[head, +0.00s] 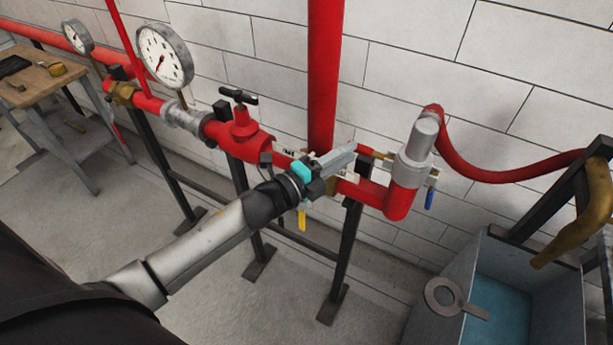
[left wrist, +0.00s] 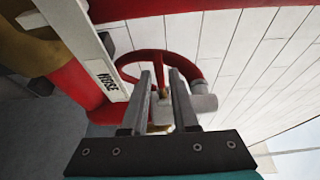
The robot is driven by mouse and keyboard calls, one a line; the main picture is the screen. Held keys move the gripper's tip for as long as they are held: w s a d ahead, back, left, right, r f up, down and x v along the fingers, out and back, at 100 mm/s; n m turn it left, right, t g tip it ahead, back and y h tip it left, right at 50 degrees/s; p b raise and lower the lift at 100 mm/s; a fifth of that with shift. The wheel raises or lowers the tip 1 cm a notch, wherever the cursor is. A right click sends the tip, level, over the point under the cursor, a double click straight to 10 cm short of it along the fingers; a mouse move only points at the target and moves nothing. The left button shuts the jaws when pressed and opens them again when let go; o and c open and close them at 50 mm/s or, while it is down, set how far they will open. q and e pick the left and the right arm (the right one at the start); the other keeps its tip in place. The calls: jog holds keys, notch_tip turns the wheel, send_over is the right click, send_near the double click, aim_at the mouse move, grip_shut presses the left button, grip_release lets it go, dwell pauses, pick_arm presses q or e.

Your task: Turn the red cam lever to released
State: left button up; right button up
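The red cam lever (head: 367,151) sticks out toward the left from the grey hose coupling (head: 415,150) at the end of the red pipe. My left gripper (head: 350,150) is just left of the lever, with its fingertips close to the lever's end. In the left wrist view the two fingers (left wrist: 162,80) stand apart with a narrow gap. A thin red and brass part shows in that gap, in front of the grey coupling (left wrist: 200,103). I cannot tell whether the fingers touch it. My right gripper is not in view.
A blue handle (head: 429,199) hangs below the coupling. A yellow handle (head: 302,220) hangs under the pipe. A red hose (head: 500,175) curves right along the white block wall. A grey tank (head: 450,270) stands at lower right. A label reading HOSE (left wrist: 105,78) is beside the fingers.

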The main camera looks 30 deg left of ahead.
pick_arm(q)
jog(key=b+v, duration=0.1)
jog(key=v, duration=1)
jog(key=shift+b, duration=0.35)
jog(key=shift+s, duration=0.15)
jog(key=s+a+f+n+g+y+b, duration=0.2)
jog(key=f+n+b, duration=0.15)
jog(key=f, duration=0.85)
jog(key=s+a+f+n+g+y+b, duration=0.25)
jog(key=f+n, duration=0.25)
jog(key=f, duration=0.7)
jog(key=s+a+f+n+g+y+b, duration=0.1)
jog(key=s+a+f+n+y+b, duration=0.2)
jog(key=f, duration=1)
jog(key=s+d+f+n+g+b, duration=0.2)
jog(key=s+d+f+n+g, duration=0.1)
jog(key=s+f, duration=0.5)
jog(key=s+d+f+n+g+b, duration=0.2)
jog(key=s+d+f+n+g, duration=0.1)
jog(key=s+f, duration=0.6)
jog(key=s+d+f+n+g+b, duration=0.3)
jog(key=s+f+g, duration=0.1)
jog(key=s+f, duration=0.5)
jog(key=shift+s, duration=0.55)
jog(key=shift+w, duration=0.1)
